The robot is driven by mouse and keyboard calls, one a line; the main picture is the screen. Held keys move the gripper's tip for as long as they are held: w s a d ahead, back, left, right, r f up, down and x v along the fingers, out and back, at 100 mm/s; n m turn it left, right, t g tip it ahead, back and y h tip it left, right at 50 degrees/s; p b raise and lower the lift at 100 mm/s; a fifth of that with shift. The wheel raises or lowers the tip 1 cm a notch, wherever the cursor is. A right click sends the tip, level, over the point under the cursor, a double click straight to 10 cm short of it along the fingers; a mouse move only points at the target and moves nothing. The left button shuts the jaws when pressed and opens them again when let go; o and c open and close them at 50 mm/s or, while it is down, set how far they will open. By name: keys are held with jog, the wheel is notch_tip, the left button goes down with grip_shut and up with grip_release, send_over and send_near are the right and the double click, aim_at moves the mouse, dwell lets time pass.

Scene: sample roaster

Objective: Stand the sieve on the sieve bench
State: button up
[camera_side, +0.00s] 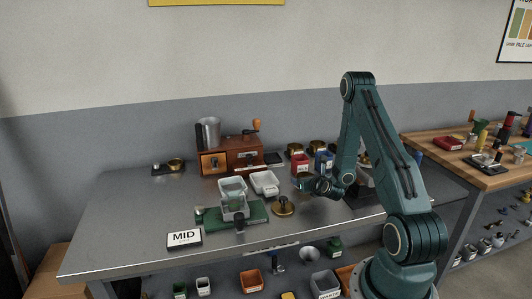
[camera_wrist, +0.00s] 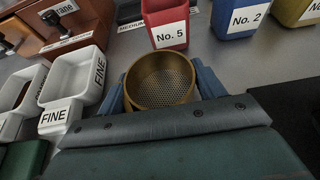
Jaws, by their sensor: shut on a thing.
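The sieve (camera_wrist: 160,82) is a round brass ring with a perforated mesh floor, seen from above in the wrist view. My gripper (camera_wrist: 162,92) has its blue fingers shut on either side of it. In the side view my gripper (camera_side: 308,185) is over the right half of the metal table, and I cannot make out the sieve there. A green base with a clear-walled container (camera_side: 234,190) on it stands left of my gripper; it may be the sieve bench, but I cannot tell. A round brass piece with a knob (camera_side: 283,206) lies between them.
A red No. 5 bin (camera_wrist: 166,22) and a blue No. 2 bin (camera_wrist: 238,17) stand just beyond the sieve. A wooden grinder box (camera_side: 233,155) is at the back.

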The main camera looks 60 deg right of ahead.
jog(key=shift+f, duration=0.15)
jog(key=o, duration=1.1)
jog(key=shift+r, duration=0.2)
jog(key=shift+s, duration=0.1)
jog(key=shift+v, duration=1.45)
jog(key=shift+r, duration=3.45)
